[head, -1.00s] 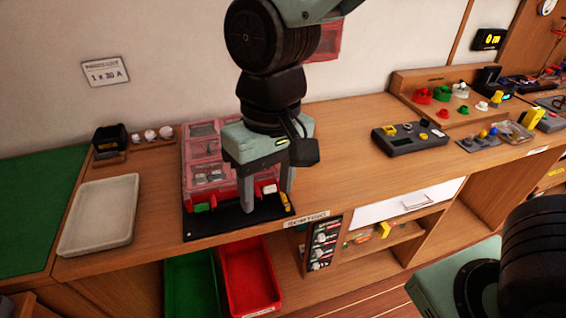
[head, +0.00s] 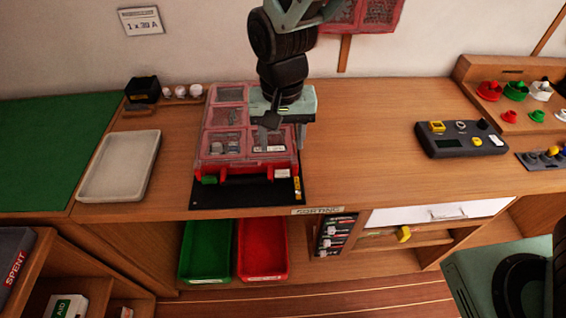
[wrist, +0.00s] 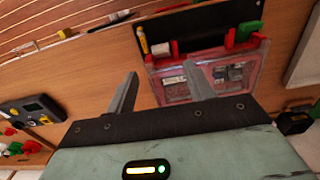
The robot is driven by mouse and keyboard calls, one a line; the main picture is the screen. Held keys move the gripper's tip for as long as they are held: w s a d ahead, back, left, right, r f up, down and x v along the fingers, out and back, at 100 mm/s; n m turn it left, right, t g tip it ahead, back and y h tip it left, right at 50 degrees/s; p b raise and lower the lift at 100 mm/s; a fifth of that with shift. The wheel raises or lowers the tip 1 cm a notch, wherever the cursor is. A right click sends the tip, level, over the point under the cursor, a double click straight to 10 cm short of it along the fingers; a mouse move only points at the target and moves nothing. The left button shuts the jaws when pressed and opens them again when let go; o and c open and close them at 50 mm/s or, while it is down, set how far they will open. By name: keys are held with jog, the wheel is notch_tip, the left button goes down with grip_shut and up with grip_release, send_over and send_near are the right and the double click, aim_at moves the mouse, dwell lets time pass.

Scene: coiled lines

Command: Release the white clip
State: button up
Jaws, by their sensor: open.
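The clear-lidded red case (head: 226,117) lies on a black mat (head: 240,194) on the bench. The white clip (head: 282,173) is at the right of the case's front edge, with a green clip (head: 209,180) at the left. The wrist view shows the white clip (wrist: 161,48) and green clip (wrist: 249,30) at the case's red edge. I cannot tell whether the white clip is latched. My gripper (head: 283,143) is open and empty above the right part of the case, behind the white clip. Its fingers also show in the wrist view (wrist: 160,78), apart from the clip.
A yellow item (head: 297,188) lies on the mat near the white clip. A pale tray (head: 119,166) is at left and a dark meter (head: 461,140) at right. Green (head: 206,250) and red (head: 262,250) bins sit below. Bench between case and meter is clear.

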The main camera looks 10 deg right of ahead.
aim_at(282, 172)
notch_tip(282, 172, down, 9)
jog(key=shift+f+p, duration=0.15)
jog(key=shift+p, duration=0.45)
jog(key=shift+c, duration=0.3)
jog(key=c, duration=0.9)
jog(key=shift+s, duration=0.1)
